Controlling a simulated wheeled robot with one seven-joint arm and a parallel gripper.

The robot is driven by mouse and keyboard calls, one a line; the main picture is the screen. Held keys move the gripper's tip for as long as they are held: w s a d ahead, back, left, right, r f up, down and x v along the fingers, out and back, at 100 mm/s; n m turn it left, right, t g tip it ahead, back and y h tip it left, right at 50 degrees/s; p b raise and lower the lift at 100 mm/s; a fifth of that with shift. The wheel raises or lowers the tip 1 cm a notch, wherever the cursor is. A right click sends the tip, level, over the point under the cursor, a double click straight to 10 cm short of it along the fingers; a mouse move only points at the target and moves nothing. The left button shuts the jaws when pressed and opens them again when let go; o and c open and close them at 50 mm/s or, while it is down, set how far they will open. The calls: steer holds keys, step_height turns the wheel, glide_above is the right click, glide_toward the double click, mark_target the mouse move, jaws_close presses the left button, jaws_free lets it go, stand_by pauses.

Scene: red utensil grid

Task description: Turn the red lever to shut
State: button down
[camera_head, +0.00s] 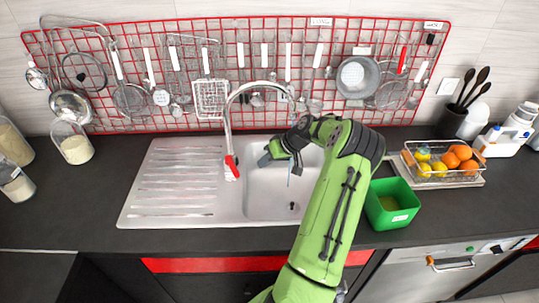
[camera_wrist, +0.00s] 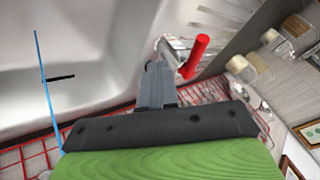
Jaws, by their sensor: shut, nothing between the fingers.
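The red lever (camera_head: 232,167) sits low on the chrome tap (camera_head: 228,115) at the left edge of the sink basin. In the wrist view the red lever (camera_wrist: 195,55) sticks out of the tap body to the right of my fingertips. My gripper (camera_head: 265,158) is over the basin, to the right of the lever, with a visible gap in the head view. In the wrist view my gripper (camera_wrist: 157,68) has its fingers together and holds nothing. The wrist view does not settle whether the fingertips touch the tap body.
The white sink (camera_head: 170,215) has a ribbed drainboard at left. A green box (camera_head: 385,217) and a fruit basket (camera_head: 407,160) stand at right. A red utensil grid (camera_head: 135,42) hangs behind. Jars (camera_head: 77,150) stand at far left. The drainboard is clear.

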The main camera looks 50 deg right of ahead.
mark_target(236, 174)
steer(key=w+a+f, duration=0.2)
steer(key=w+a, duration=0.2)
steer(key=shift+w+a+f+p, duration=0.15)
steer(key=shift+a+p, duration=0.1)
steer(key=shift+p, duration=0.2)
steer(key=a+m+b, duration=0.1)
steer(key=a+m+h+b, duration=0.1)
steer(key=m+h+b, duration=0.1)
steer(key=shift+w+a+f+t, duration=0.2)
steer(key=shift+w+a+t, duration=0.1)
steer(key=shift+a, duration=0.1)
steer(key=shift+w+a+r+m+b, duration=0.1)
steer(key=shift+w+a+m+b, duration=0.2)
steer(key=shift+a+b, duration=0.25)
steer(key=shift+d+r, duration=0.1)
